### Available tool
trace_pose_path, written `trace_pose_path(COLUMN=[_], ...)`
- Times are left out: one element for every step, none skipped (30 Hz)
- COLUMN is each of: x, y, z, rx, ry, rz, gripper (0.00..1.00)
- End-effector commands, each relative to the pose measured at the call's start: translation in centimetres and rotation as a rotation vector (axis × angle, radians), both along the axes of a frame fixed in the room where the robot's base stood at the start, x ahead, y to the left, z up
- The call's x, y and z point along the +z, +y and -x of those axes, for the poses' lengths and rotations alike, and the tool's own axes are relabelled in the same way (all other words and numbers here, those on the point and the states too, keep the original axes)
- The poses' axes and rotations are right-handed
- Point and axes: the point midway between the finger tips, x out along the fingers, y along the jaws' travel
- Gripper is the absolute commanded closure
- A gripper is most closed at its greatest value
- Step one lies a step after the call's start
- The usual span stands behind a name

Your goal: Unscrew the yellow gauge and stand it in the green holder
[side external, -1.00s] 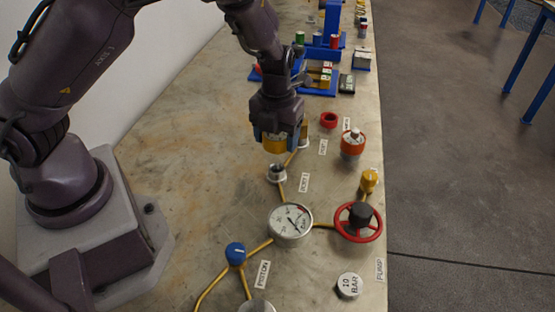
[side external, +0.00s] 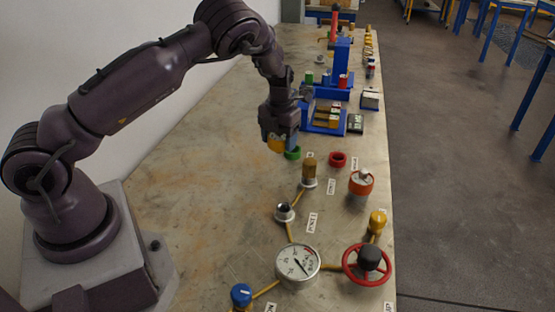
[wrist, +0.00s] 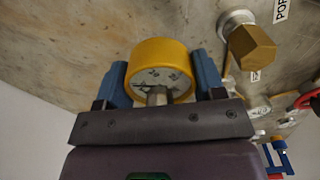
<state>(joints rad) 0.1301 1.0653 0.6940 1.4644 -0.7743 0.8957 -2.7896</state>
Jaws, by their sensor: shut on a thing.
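My gripper (side external: 277,140) is shut on the yellow gauge (side external: 276,145), holding it above the table and apart from the pipework. In the wrist view the yellow gauge (wrist: 175,50) sits between the blue fingers, its dial and metal stem facing the camera. The green holder (side external: 292,153) is a ring on the table, just below and right of the gauge in the side view, partly hidden by it. An open metal port (side external: 284,211) with nothing in it stands nearer the camera, beside the PORT 1 label (side external: 312,222).
A brass hex fitting (side external: 309,168) stands near the green holder. A red ring (side external: 337,159) and an orange-banded gauge (side external: 361,184) are to the right. A large white dial (side external: 298,265) and red handwheel (side external: 367,264) are nearer. The left table area is clear.

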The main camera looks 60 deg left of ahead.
Motion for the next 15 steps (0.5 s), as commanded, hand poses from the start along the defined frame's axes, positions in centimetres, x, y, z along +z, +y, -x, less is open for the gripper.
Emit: trace_pose_path(x=[-0.1, -0.1, 0.0, 0.1, 0.2, 0.4, 0.6, 0.9, 1.3, 1.6, 2.0, 2.4, 2.6, 2.7, 2.6], y=[1.7, 2.3, 3.2, 3.7, 4.0, 4.4, 4.6, 4.5, 4.3, 4.0, 3.7, 3.5, 3.4, 3.4, 3.4], z=[-1.1, -1.6, -2.4, -2.9, -3.4, -4.1, -4.6, -5.1, -5.7, -6.2, -6.6, -6.9, -7.0, -6.9, -6.7], rx=[-0.061, -0.105, -0.166, -0.214, -0.262, -0.325, -0.372, -0.419, -0.482, -0.532, -0.577, -0.627, -0.653, -0.675, -0.692], ry=[-0.004, -0.004, -0.006, -0.007, -0.008, -0.01, -0.011, -0.013, -0.015, -0.015, -0.016, -0.015, -0.01, -0.006, 0.001], rz=[0.001, 0.004, 0.007, 0.008, 0.009, 0.01, 0.009, 0.01, 0.009, 0.008, 0.006, 0.005, 0.006, 0.007, 0.013], gripper=[0.66, 0.66, 0.66, 0.66, 0.66, 0.66, 0.66, 0.66, 0.66, 0.66, 0.66, 0.66, 0.66, 0.66, 0.66])
